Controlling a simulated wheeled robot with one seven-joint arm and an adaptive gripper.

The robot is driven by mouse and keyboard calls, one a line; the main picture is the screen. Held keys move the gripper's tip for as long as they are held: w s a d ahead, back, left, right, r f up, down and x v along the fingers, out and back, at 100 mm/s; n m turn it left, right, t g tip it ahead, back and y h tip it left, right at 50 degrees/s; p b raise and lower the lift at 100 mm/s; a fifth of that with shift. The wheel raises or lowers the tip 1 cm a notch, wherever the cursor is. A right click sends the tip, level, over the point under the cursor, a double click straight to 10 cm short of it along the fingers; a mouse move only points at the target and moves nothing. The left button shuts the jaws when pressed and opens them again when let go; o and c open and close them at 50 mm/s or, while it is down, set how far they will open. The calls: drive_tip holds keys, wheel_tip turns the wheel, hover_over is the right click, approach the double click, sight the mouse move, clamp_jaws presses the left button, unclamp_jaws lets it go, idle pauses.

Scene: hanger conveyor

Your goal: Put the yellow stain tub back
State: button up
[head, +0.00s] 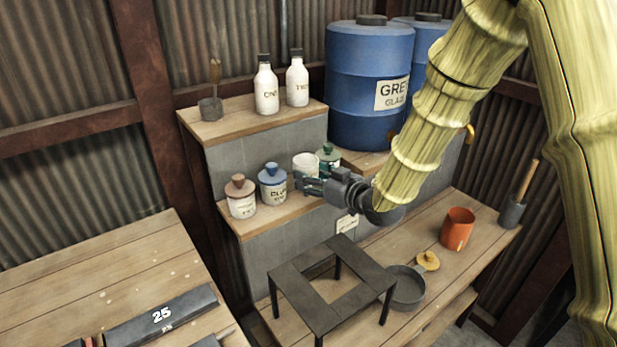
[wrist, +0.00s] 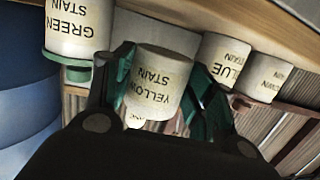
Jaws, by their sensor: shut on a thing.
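The yellow stain tub (wrist: 158,82) is a white tub labelled YELLOW STAIN, held between my gripper's green-padded fingers in the wrist view, which shows the labels upside down. In the head view the tub (head: 306,161) looks open-topped and stands in the gap between the blue stain tub (head: 273,186) and the green stain tub (head: 328,157). My gripper (head: 308,183) is shut on it and hides its lower part. I cannot tell whether its base touches the middle shelf (head: 238,227). A yellow knobbed lid (head: 428,261) lies on the lower bench.
White bottles (head: 266,90) and a brush pot (head: 210,107) stand on the step above. Blue glaze drums (head: 368,85) are behind. Below are a black stand (head: 290,293), a grey pan (head: 405,291) and an orange pot (head: 457,229).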

sight(308, 174)
drive_tip(key=shift+w+a+r, duration=0.35)
drive_tip(key=shift+w+a, duration=0.05)
drive_tip(key=shift+w, duration=0.2)
drive_tip(key=shift+w+a+f+p, duration=0.15)
drive_tip(key=shift+w+f+p, duration=0.05)
drive_tip(key=shift+w, duration=0.25)
drive_tip(key=shift+w+a+f+p, duration=0.1)
drive_tip(key=shift+w+f+p, duration=0.1)
drive_tip(key=shift+w, duration=0.25)
drive_tip(key=shift+s+f+p, duration=0.15)
drive_tip(key=shift+f+p, duration=0.15)
drive_tip(key=shift+f, duration=0.3)
drive_tip(key=shift+w+f, duration=0.2)
drive_tip(key=shift+f, duration=0.95)
drive_tip(key=shift+s+r, duration=0.1)
drive_tip(key=shift+s, duration=0.05)
drive_tip(key=o, duration=0.8)
